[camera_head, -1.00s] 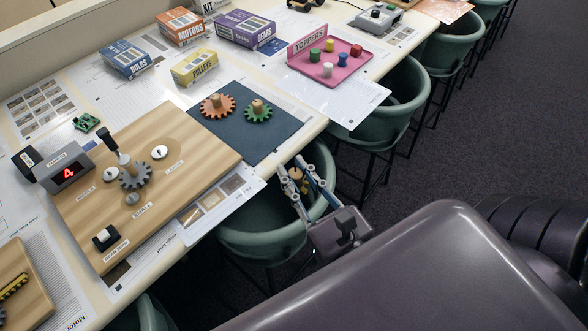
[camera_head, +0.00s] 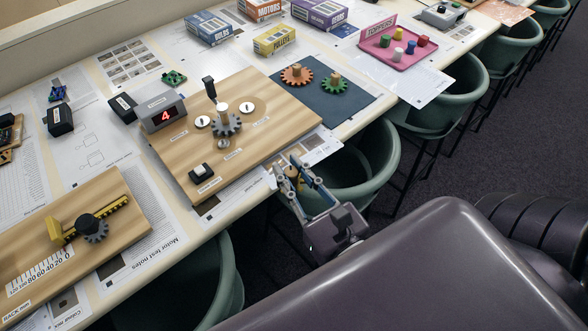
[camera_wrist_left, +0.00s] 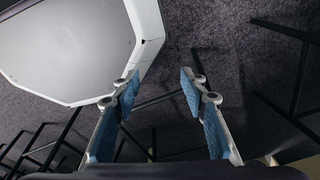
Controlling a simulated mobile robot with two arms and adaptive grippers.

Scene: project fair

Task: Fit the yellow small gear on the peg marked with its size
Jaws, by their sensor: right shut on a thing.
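A wooden board (camera_head: 265,137) on the table carries a grey gear (camera_head: 230,126) in its middle. Around that gear are a peg by the "MIDDLE" label (camera_head: 203,121), a peg by the "LARGE" label (camera_head: 247,107) and a peg by the "SMALL" label (camera_head: 223,144). My right gripper (camera_head: 291,166) is just off the table's front edge, right of the board's front part. It is shut on a small yellowish-brown thing (camera_head: 292,171), likely the yellow small gear, mostly hidden by the fingers. My left gripper (camera_wrist_left: 158,82) shows only in the left wrist view, open and empty above the floor.
An orange gear (camera_head: 296,75) and a green gear (camera_head: 334,83) stand on a dark mat (camera_head: 315,103). A display box (camera_head: 163,112) reads 4. A black lever stands behind the grey gear. Green chairs (camera_head: 368,176) line the table's front. A rack board (camera_head: 110,240) lies at left.

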